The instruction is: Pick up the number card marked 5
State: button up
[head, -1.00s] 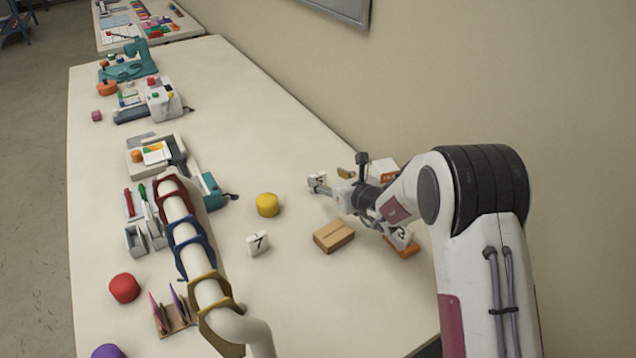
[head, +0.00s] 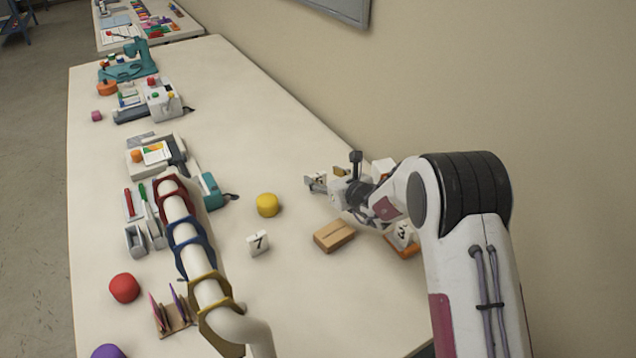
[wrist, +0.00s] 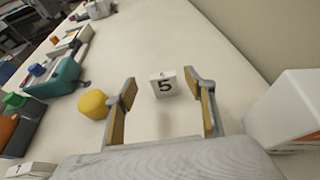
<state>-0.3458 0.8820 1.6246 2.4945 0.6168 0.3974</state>
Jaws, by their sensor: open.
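The number card marked 5 (wrist: 164,86) stands upright in the wrist view, its black digit facing me. My gripper (wrist: 160,76) is open, with one finger on each side of the card and a gap of bare table showing on both sides. In the head view my gripper (head: 317,182) is low over the table's right part, and it largely hides the card there. Another card, marked 7 (head: 258,243), stands apart, nearer the head camera.
A yellow cylinder (head: 268,205) stands left of my gripper. A brown box (head: 334,235) lies nearer the head camera. A white block (head: 384,168) stands by the wall side, and another number card (head: 403,234) is partly behind my arm. Bare table lies beyond my gripper.

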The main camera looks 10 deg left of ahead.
aim_at(319, 175)
jog(key=shift+w+f, duration=0.1)
jog(key=shift+w+a+f, duration=0.65)
jog(key=shift+w+f, duration=0.1)
jog(key=shift+w, duration=0.05)
jog(key=shift+x, duration=1.25)
jog(key=shift+d, duration=0.1)
jog(key=c, duration=1.2)
